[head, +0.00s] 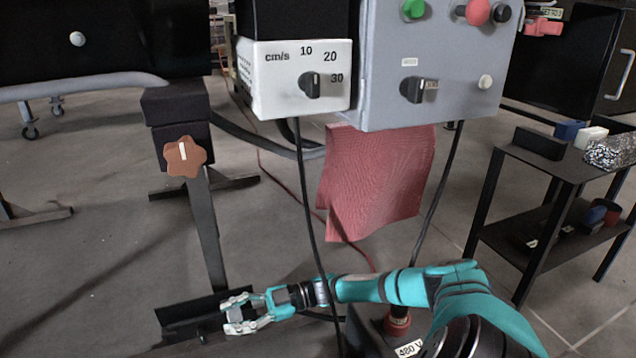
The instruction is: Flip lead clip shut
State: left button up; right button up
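I cannot make out a lead clip for certain in the head view. Black leads hang from the white speed box (268,80) and the grey control box (385,65); one long lead (307,210) runs down in front of my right arm. My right gripper (230,314) is low in the view, pointing left, with its fingers apart and nothing seen between them. It is near the foot of the dark support post (207,230). My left gripper is not in view.
A red cloth (375,185) hangs below the control box. A brown star knob (185,157) sits on the post. A red connector (397,322) with a 480 V label is beside my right arm. A black shelf cart (545,165) stands right. Open floor lies between.

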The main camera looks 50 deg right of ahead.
aim_at(235, 315)
jog(key=shift+w+d+r+m+b, duration=0.2)
jog(key=shift+w+r+m+b, duration=0.15)
jog(key=shift+m, duration=0.45)
jog(key=m+b, duration=0.1)
jog(key=w+r+m+b, duration=0.1)
jog(key=m, duration=0.1)
jog(key=d+m+b, duration=0.1)
jog(key=shift+w+r+m+b, duration=0.2)
jog(key=shift+r+m+b, duration=0.1)
jog(key=shift+m+b, duration=0.1)
jog(key=s+d+n+p, duration=0.1)
jog(key=s+d+n, duration=1)
jog(key=d+n, duration=0.5)
jog(key=shift+s+d+r+n, duration=0.2)
jog(key=shift+r+n, duration=0.1)
jog(key=shift+n, duration=0.9)
